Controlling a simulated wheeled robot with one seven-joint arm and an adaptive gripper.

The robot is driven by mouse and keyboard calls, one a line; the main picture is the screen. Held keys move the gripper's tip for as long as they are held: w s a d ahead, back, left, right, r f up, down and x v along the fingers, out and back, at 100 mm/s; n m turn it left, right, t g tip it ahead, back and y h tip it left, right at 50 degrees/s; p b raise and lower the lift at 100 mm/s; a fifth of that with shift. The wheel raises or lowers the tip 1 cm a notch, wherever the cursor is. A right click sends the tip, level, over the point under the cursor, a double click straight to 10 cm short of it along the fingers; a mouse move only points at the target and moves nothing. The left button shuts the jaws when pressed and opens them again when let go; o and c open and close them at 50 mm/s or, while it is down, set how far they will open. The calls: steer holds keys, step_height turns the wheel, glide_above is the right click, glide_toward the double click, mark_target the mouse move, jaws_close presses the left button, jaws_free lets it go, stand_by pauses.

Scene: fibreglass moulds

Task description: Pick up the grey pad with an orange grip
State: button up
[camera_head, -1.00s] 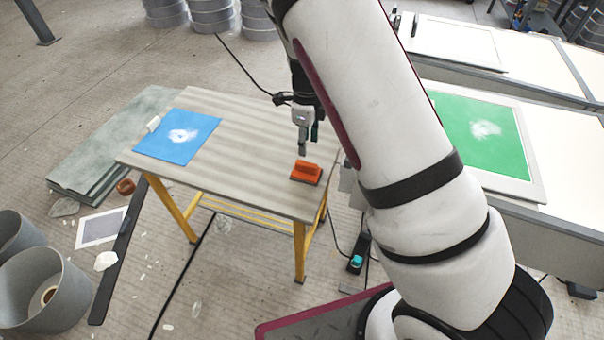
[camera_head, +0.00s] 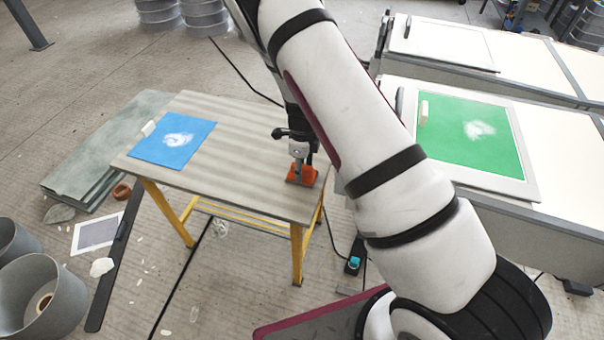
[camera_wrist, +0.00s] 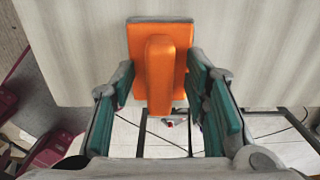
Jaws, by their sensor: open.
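The pad with an orange grip (camera_head: 309,175) lies on the right front part of the wooden-topped table (camera_head: 240,135). In the wrist view, its orange grip (camera_wrist: 160,72) is a raised bar on an orange plate, with a thin grey edge at the far side. My gripper (camera_head: 298,172) is right at the pad, pointing down over it. In the wrist view my gripper (camera_wrist: 162,90) is open, with one teal-padded finger on each side of the orange bar. Gaps show between fingers and bar. The pad's underside is hidden.
A blue sheet (camera_head: 172,141) with a white patch lies on the table's left part, a pale block (camera_head: 148,128) at its edge. A green panel (camera_head: 470,135) lies on the white bench at right. Grey buckets (camera_head: 42,296) stand on the floor at lower left.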

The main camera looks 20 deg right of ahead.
jaws_close()
steer(key=shift+r, duration=0.1)
step_height(320, 180, up, 10)
steer(key=shift+f, duration=0.1)
stand_by(0.5)
stand_by(0.4)
